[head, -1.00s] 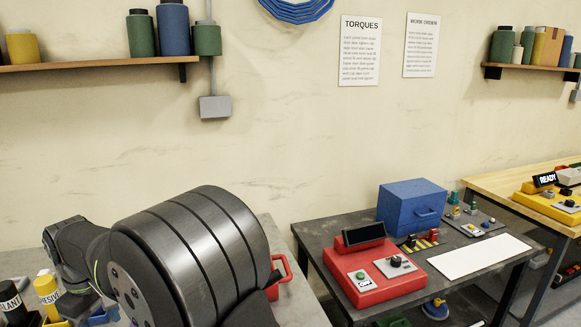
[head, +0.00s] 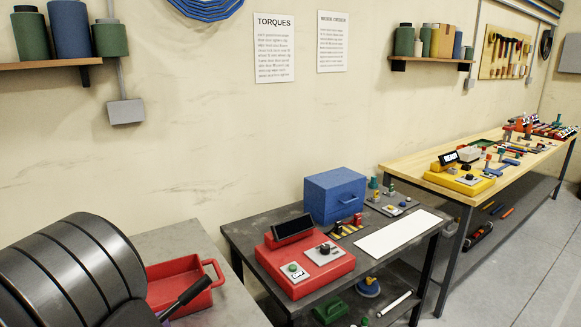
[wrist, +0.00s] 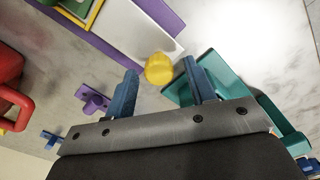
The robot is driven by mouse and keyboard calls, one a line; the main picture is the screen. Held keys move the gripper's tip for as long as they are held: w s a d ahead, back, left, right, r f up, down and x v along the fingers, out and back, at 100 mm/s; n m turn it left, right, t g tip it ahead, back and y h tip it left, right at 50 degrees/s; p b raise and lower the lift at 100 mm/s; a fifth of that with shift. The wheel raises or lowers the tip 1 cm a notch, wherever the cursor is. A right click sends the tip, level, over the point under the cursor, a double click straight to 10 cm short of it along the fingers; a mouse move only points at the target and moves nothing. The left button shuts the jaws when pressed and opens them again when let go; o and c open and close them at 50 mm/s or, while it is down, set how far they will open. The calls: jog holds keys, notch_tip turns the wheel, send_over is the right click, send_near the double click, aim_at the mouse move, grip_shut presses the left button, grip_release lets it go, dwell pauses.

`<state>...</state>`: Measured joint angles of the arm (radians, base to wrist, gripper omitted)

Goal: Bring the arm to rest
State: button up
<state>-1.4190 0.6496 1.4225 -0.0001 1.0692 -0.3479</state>
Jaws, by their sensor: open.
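My gripper (wrist: 159,72) shows in the wrist view as two blue fingers standing apart, with nothing pinched between them. A round yellow object (wrist: 159,69) appears between and just beyond the fingertips. I cannot tell its distance from them, but neither finger is seen closed on it. In the head view a thick dark ribbed part of my arm fills the lower left corner. The gripper itself is out of that view.
The wrist view shows a teal holder (wrist: 225,75), a small purple piece (wrist: 93,98) and a red handled container (wrist: 12,95). In the head view are a red bin (head: 180,287), a red control box (head: 306,266), a blue box (head: 334,195) and a wooden bench (head: 410,166).

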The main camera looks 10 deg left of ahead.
jog(key=shift+s+a+r, duration=0.1)
jog(key=shift+r, duration=0.15)
notch_tip(320, 180, up, 17)
notch_tip(320, 180, down, 17)
jog(key=w+d, duration=1)
jog(key=shift+w+d+f, duration=0.15)
jog(key=shift+f, duration=0.05)
notch_tip(320, 180, up, 19)
jog(key=w+d+n, duration=0.2)
jog(key=shift+w+d+f+n, duration=0.15)
jog(key=shift+w+n, duration=0.05)
jog(key=shift+n, duration=0.2)
